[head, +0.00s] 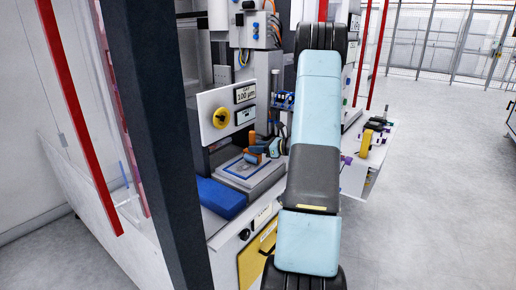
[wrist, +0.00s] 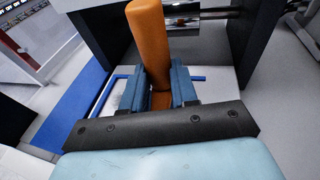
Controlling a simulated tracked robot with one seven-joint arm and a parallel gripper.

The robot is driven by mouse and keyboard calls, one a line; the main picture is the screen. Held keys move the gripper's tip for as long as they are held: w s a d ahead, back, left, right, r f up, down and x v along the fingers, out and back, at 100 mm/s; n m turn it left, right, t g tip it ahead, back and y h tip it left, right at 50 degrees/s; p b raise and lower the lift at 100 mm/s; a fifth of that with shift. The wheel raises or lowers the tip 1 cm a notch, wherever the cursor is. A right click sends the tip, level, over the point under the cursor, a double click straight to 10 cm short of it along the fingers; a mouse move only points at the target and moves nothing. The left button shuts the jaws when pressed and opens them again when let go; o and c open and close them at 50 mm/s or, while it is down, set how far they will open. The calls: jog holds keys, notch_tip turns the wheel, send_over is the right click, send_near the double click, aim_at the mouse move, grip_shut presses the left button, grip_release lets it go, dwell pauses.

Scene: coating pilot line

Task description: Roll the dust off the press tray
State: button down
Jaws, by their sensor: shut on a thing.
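My gripper (wrist: 158,92) has its two blue fingers closed on an orange handle (wrist: 149,40), which stands up between them in the wrist view. In the head view my gripper (head: 262,149) is small, low over the press tray (head: 228,173), with orange parts showing beside it. I take the handle to be the dust roller's; its roller head is hidden. The tray is a pale plate with a thin blue outline, which also shows in the wrist view (wrist: 101,98). I cannot tell whether the roller touches it. Dust is too fine to make out.
A dark post (head: 160,150) rises at left. A side bench (head: 357,181) holds small items. Open floor (head: 440,190) lies at right.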

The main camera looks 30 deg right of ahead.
jog(key=shift+s+a, duration=0.3)
jog(key=shift+a, duration=0.6)
jog(key=shift+s+a, duration=0.35)
jog(key=shift+a, duration=0.55)
jog(key=shift+s+a, duration=0.3)
jog(key=shift+a, duration=0.6)
jog(key=shift+s+a+f, duration=0.1)
jog(key=shift+s+a, duration=0.2)
jog(key=shift+a, duration=0.45)
jog(key=shift+s+a, duration=0.25)
jog(key=shift+a, duration=0.5)
jog(key=shift+s, duration=0.1)
jog(key=shift+d, duration=0.15)
